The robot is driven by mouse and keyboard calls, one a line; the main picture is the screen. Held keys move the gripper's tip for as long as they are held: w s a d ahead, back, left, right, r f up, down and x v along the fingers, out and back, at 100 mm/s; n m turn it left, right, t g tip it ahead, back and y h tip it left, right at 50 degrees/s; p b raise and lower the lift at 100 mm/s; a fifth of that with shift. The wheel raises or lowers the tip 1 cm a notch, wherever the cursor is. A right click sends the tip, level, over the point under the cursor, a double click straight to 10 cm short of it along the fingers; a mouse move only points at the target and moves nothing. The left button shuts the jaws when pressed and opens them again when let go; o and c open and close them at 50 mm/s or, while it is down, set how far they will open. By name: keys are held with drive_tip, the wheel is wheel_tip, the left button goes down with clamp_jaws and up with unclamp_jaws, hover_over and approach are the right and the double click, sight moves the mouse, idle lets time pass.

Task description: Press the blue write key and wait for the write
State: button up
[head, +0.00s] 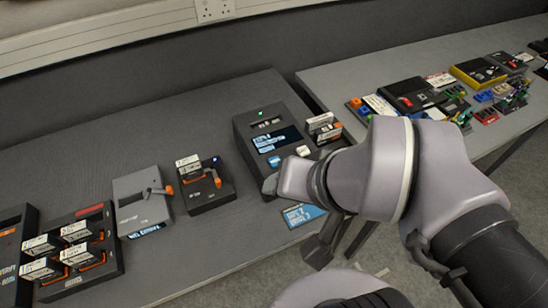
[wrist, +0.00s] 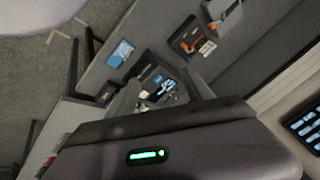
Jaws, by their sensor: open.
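The writer unit (head: 243,130) is a dark box on the grey bench, with a lit screen (head: 277,139) and a green light at its back. The blue write key (head: 274,161) is at its front left, beside a white key (head: 302,150). My gripper (head: 269,186) is low at the unit's front edge, in front of the blue key; its fingers are mostly hidden by my wrist. In the wrist view my open fingers (wrist: 163,88) frame the unit's lit screen and keys. I cannot tell whether they touch anything.
A blue card (head: 303,214) lies at the bench's front edge. Labelled cartridges (head: 323,124) stand at the unit's right. A dark holder with an orange lever (head: 205,185), a grey lever unit (head: 142,202) and a cartridge rack (head: 75,250) stand left. A second bench (head: 335,85) is right.

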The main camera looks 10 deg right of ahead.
clamp_jaws()
idle(0.3)
idle(1.6)
